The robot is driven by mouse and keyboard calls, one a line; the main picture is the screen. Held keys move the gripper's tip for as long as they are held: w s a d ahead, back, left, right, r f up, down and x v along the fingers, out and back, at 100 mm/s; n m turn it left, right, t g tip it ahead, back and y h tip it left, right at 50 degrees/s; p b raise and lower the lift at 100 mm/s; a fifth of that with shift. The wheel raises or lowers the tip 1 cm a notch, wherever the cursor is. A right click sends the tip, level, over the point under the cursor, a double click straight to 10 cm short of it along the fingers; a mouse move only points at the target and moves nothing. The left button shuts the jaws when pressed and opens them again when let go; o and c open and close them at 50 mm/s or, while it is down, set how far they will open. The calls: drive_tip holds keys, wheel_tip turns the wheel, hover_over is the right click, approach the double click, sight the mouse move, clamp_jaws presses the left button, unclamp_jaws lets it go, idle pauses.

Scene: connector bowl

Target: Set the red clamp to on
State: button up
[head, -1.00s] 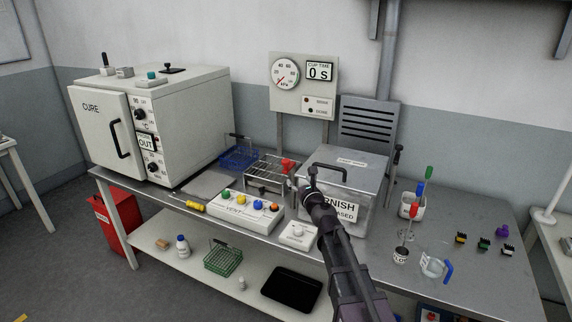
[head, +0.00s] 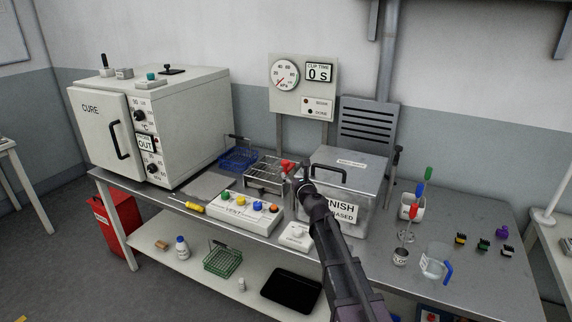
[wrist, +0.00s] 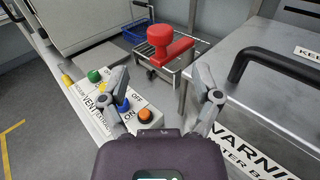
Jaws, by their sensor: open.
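The red clamp (wrist: 163,44) shows in the wrist view as a round red knob with a short red arm reaching to the right. It is beside the wire rack, left of the metal tank. In the head view the red clamp (head: 288,167) is small and partly hidden behind my gripper. My gripper (wrist: 160,83) is open and empty, its two fingers spread on either side of the line to the clamp. The clamp lies beyond the fingertips, apart from them. In the head view my gripper (head: 301,185) is close to the clamp, in front of the tank.
The metal tank (head: 372,190) with a black lid handle (wrist: 275,68) stands close on the right. The vent box (head: 243,216) with coloured buttons is below left. A wire rack (head: 262,172) and blue basket (head: 238,158) stand behind. The cure oven (head: 185,125) is at left.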

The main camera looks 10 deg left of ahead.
sight(286, 165)
drive_tip(key=x, duration=0.8)
drive_tip(key=shift+w+a, duration=0.15)
drive_tip(key=shift+w, duration=0.15)
clamp_jaws()
drive_tip(key=shift+d, duration=0.3)
drive_tip(key=shift+a, duration=0.4)
